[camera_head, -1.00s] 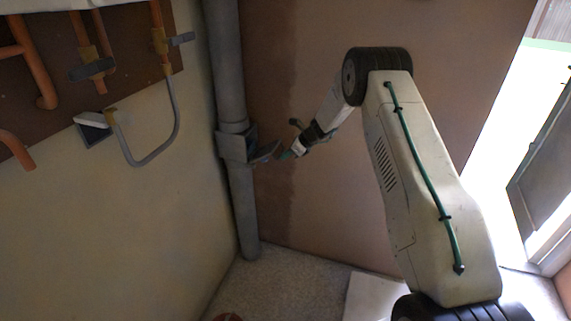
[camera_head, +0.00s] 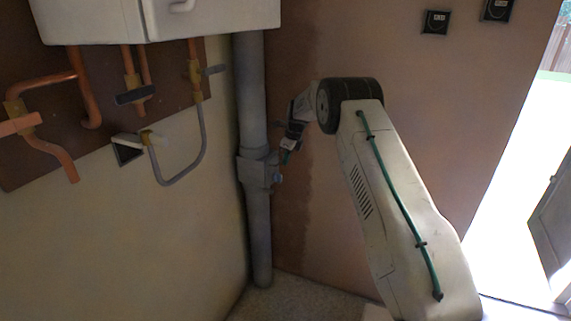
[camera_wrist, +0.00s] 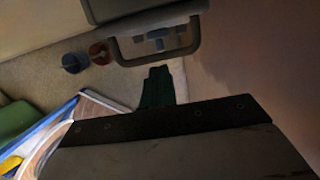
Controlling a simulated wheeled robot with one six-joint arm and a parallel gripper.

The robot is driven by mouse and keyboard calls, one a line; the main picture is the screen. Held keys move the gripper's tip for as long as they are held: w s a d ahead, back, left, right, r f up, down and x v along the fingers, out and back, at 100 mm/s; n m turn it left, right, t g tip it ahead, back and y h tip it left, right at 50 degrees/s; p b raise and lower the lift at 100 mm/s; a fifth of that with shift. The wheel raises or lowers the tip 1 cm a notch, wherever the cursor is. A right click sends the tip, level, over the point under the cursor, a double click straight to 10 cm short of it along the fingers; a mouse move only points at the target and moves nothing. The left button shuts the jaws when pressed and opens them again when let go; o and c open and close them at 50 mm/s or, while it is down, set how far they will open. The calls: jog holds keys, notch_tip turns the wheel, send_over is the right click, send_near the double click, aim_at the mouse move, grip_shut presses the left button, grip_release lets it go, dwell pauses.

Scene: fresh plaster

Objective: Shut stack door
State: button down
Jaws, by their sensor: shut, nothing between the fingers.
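The grey stack pipe (camera_head: 258,225) runs down the corner in the head view, with a boxy access housing (camera_head: 254,172) partway up. The flap that stuck out to the right earlier no longer shows standing out there; I cannot tell whether it is fully flush. My gripper (camera_head: 283,160) is right beside the housing's right side, and contact is unclear. In the wrist view my gripper's green fingers (camera_wrist: 157,88) are together and empty. Just beyond them is a dark rectangular frame (camera_wrist: 198,38) below the grey pipe (camera_wrist: 130,8), with small grey-blue parts inside its outline.
A white boiler (camera_head: 160,18) and copper pipes (camera_head: 88,90) are on the left wall. A bright doorway (camera_head: 510,190) is at the right. In the wrist view, a blue and a red round object (camera_wrist: 99,53) and a blue-edged item (camera_wrist: 60,125) lie on the floor.

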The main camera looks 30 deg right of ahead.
jog(key=shift+w+a+r, duration=0.35)
jog(key=shift+w+a, duration=0.05)
jog(key=shift+w, duration=0.05)
